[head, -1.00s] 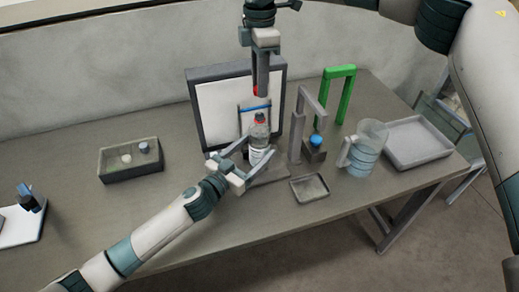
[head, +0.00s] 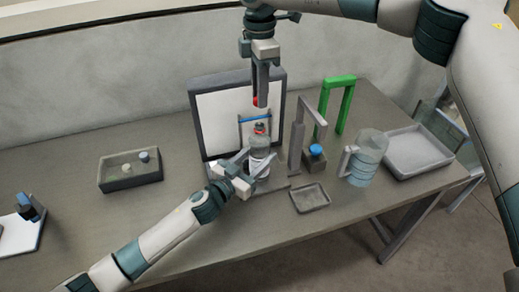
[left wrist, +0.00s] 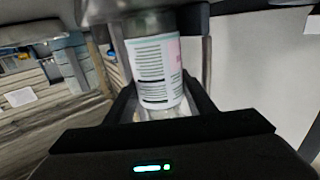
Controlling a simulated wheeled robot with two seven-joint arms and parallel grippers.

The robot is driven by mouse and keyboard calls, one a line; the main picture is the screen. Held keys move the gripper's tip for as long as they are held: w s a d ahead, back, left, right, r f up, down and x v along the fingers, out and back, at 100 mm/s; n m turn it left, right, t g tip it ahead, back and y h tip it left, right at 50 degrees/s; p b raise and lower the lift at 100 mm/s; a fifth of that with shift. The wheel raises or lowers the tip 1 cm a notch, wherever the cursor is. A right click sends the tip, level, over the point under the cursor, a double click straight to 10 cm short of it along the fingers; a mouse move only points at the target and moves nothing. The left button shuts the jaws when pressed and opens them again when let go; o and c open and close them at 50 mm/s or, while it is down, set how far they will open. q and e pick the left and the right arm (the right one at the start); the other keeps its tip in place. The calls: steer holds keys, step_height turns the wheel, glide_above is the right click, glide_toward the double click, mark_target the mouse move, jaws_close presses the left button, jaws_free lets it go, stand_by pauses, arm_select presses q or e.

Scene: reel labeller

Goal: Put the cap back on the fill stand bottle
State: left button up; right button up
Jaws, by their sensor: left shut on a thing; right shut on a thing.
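The clear bottle (head: 260,150) with a white label stands upright on the grey fill stand in front of a white panel, with something red at its neck. Its label also fills the middle of the left wrist view (left wrist: 158,70). My left gripper (head: 250,163) is shut on the bottle low on its body, from the front left. My right gripper (head: 261,102) points down above the bottle, shut on a small red thing (head: 256,101), likely the cap, mostly hidden by the fingers. A gap shows between it and the bottle top.
A grey post frame (head: 298,140) with a blue-topped block (head: 315,151) stands to the right, then a jug (head: 368,158), a green arch (head: 337,90) and a grey tray (head: 415,152). A small tray (head: 310,198) lies in front. A dark box (head: 130,170) stands left.

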glide_above(260, 125)
steer(key=shift+w+f, duration=0.1)
steer(key=shift+f, duration=2.35)
steer(key=shift+f, duration=0.9)
steer(key=shift+f, duration=0.55)
steer(key=m, duration=0.6)
steer(key=shift+m, duration=0.3)
steer(key=o, duration=1)
